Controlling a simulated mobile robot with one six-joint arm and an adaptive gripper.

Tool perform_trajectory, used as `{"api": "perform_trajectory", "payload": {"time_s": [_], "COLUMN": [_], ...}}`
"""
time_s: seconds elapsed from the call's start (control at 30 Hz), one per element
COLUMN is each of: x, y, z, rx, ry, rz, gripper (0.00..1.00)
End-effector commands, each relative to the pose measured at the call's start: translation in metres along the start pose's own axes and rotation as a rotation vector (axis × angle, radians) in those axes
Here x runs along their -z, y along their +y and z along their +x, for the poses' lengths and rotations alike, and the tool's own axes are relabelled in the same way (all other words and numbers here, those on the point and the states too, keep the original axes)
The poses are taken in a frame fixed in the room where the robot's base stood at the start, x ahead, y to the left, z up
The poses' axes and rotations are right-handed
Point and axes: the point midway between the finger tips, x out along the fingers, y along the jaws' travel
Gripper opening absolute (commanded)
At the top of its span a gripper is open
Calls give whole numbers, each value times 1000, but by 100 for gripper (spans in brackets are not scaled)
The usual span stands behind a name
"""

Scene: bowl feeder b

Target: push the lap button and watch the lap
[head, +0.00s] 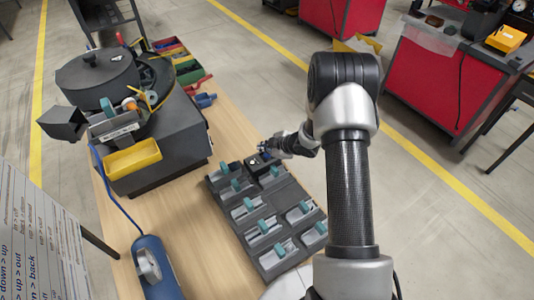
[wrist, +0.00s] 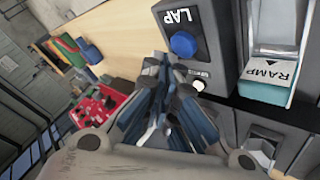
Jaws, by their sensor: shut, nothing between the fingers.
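The lap button (wrist: 183,45) is a round blue button on a dark panel (wrist: 207,38) marked LAP in the wrist view. A small white round spot (wrist: 199,86) with a small label sits below it. In the head view the dark box (head: 257,168) stands at the back of the grey tray. My gripper (wrist: 168,72) is shut and empty, its fingertips showing just below and left of the blue button, apart from it in the picture. In the head view my gripper (head: 266,150) is over the back edge of that box, and its fingertips are small there.
The grey tray (head: 238,232) has several compartments with teal parts; one is marked RAMP (wrist: 270,75). A dark bowl feeder (head: 92,75) with a yellow bin (head: 132,158) stands left. A blue device (head: 155,265) is at the front. Bare wooden table (head: 190,215) lies between.

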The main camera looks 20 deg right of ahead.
Motion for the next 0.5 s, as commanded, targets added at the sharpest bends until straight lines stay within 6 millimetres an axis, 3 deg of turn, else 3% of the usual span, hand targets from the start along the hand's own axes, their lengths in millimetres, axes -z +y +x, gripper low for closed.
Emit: {"api": "perform_trajectory", "payload": {"time_s": [0.23,0.5], "x": [3,17], "y": [3,17], "z": [-4,-23], "rx": [0,0], "ry": [0,0], "rz": [0,0], "gripper": [0,0]}}
